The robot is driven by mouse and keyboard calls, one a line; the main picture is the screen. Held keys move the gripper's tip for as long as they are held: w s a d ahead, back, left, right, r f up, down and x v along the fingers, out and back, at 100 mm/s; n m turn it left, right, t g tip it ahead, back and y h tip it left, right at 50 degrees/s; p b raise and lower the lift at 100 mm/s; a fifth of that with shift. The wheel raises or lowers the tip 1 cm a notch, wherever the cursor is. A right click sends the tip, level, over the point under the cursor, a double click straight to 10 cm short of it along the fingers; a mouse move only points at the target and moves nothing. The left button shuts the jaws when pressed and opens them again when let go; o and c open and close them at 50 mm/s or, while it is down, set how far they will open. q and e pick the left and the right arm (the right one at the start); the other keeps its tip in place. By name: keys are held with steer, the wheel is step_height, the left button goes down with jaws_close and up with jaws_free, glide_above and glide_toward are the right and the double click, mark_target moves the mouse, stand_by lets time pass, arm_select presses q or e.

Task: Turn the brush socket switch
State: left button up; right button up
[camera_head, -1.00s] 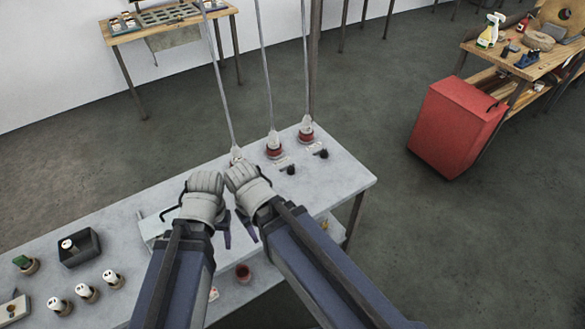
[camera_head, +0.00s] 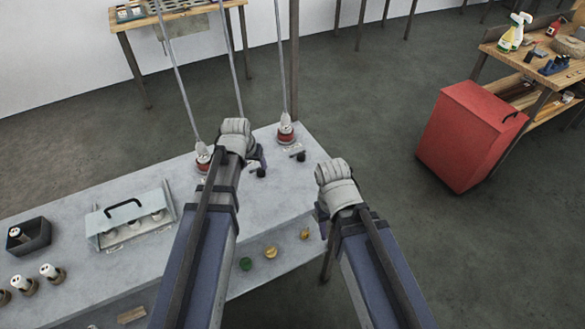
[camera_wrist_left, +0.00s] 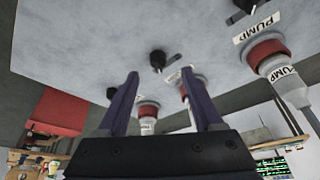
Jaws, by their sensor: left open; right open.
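Black rotary switches sit on the grey bench beside red-based sockets; in the head view two show, a nearer one (camera_head: 261,172) and a farther one (camera_head: 300,156). I cannot read which is the brush socket's. In the left wrist view, one black switch (camera_wrist_left: 157,60) lies ahead between the fingers of my left gripper (camera_wrist_left: 160,92), which is open, empty and apart from it. Another switch (camera_wrist_left: 112,93) shows beside the left-hand finger, and one more (camera_wrist_left: 245,4) at the top. My right gripper (camera_head: 324,212) is open at the bench's right end, away from the switches.
Red sockets (camera_head: 203,160) (camera_head: 285,134) carry upright rods; my left arm hides one between. A PUMP label (camera_wrist_left: 258,28) marks one socket. A clear-lidded box (camera_head: 110,222) and dark tray (camera_head: 28,236) stand left. A red cabinet (camera_head: 470,135) stands right, across open floor.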

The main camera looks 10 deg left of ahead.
mark_target(260, 170)
arm_select(q)
steer(key=b+x, duration=0.5)
steer(key=w+b+x, duration=0.1)
steer(key=b+x, duration=0.1)
steer(key=x, duration=0.1)
steer(key=shift+d, duration=0.2)
arm_select(e)
step_height(260, 170, down, 7)
steer(key=shift+d+f, duration=0.2)
steer(key=shift+d, duration=0.25)
arm_select(q)
jaws_close()
